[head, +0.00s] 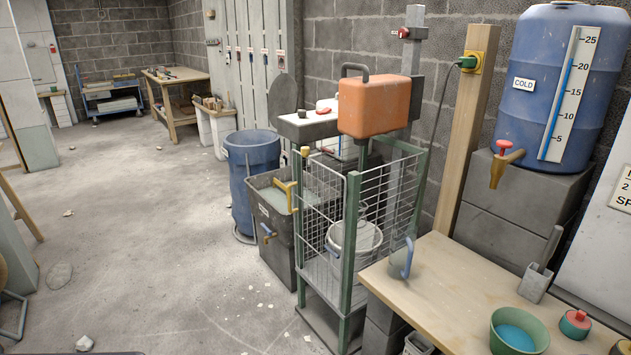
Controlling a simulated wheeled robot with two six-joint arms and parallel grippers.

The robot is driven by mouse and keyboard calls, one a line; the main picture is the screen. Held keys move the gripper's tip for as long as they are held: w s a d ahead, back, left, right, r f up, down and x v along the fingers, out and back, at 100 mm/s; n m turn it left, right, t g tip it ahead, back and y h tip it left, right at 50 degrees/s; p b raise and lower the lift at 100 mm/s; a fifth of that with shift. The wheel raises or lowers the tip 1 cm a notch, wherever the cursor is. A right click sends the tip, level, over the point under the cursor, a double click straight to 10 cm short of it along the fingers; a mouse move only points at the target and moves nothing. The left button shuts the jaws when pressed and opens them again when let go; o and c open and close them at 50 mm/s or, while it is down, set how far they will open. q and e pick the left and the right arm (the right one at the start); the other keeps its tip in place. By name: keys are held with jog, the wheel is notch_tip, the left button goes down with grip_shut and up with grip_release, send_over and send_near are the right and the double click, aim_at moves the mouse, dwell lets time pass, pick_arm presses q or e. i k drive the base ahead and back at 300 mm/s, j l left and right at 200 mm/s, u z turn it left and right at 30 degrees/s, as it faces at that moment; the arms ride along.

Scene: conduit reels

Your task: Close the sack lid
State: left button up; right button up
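A blue, open-topped sack or bin (252,185) stands on the floor left of the middle, with a grey frame at its foot. A grey round disc (285,100), which looks like its lid, stands upright behind and to the right of the sack's mouth. The lid is raised, and its lower part is partly hidden by the white-topped stand. I cannot see how the lid joins the frame. Neither of my grippers is in view.
A dark grey tub (272,228) and a green-framed wire cage (348,240) stand just right of the sack. An orange case (376,106) sits above the cage. A wooden bench (465,290) fills the lower right. The concrete floor (140,235) is mostly clear on the left.

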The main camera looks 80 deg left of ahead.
aim_at(283, 99)
jog(key=u, duration=3.2)
